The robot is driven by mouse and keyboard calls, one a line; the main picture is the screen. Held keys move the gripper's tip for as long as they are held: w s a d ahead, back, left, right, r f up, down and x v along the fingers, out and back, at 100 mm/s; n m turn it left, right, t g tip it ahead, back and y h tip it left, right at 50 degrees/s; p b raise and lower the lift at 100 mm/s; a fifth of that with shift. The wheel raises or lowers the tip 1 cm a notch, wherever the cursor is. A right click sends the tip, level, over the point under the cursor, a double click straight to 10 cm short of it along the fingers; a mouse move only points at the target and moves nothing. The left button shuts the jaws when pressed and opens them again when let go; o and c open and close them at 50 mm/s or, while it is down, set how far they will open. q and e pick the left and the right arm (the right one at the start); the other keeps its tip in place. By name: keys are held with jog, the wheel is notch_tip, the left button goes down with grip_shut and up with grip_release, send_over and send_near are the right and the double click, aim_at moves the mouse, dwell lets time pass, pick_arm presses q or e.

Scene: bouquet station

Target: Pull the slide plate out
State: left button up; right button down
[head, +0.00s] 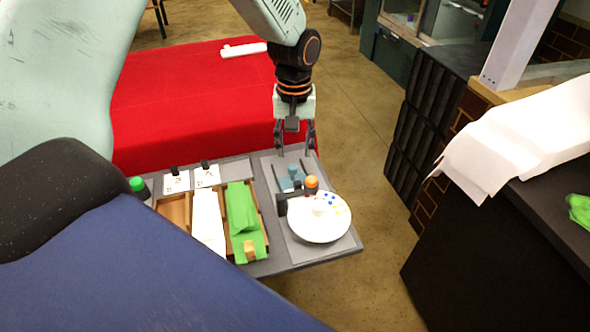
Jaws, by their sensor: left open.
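A light grey flat plate (345,246), which looks like the slide plate, lies on the right part of the dark grey station board (268,266). A round white dish (318,231) with small coloured dots sits on it. A teal fixture (290,180), an orange knob (312,182) and a dark bar (282,204) are at its back and left side. My left gripper (294,148) points down, open and empty, above the plate's far end. I cannot tell whether its tips touch anything. My right gripper is out of view.
Left on the board are wooden trays (173,212) with white paper (208,222) and a green wrap (242,215), white cards (207,177) and a green-capped bottle (138,187). A red-covered table (190,105) is behind. A dark counter (500,250) stands right, past open floor.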

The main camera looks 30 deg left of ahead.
aim_at(293, 167)
pick_arm(q)
jog(key=shift+s+d+f, duration=0.15)
jog(key=shift+f, duration=0.3)
jog(key=f, duration=0.6)
jog(key=shift+s+a+b, duration=0.15)
jog(key=shift+a+b, duration=0.1)
jog(key=shift+b, duration=0.05)
jog(key=shift+d+f, duration=0.2)
jog(key=shift+d, duration=0.05)
jog(key=shift+s+a+r, duration=0.1)
jog(key=shift+s+a, duration=0.05)
jog(key=shift+a, duration=0.15)
jog(key=shift+c, duration=0.2)
jog(key=shift+w+d, duration=0.15)
jog(key=shift+w, duration=0.1)
jog(key=c, duration=0.5)
grip_shut()
jog(key=shift+s, duration=0.1)
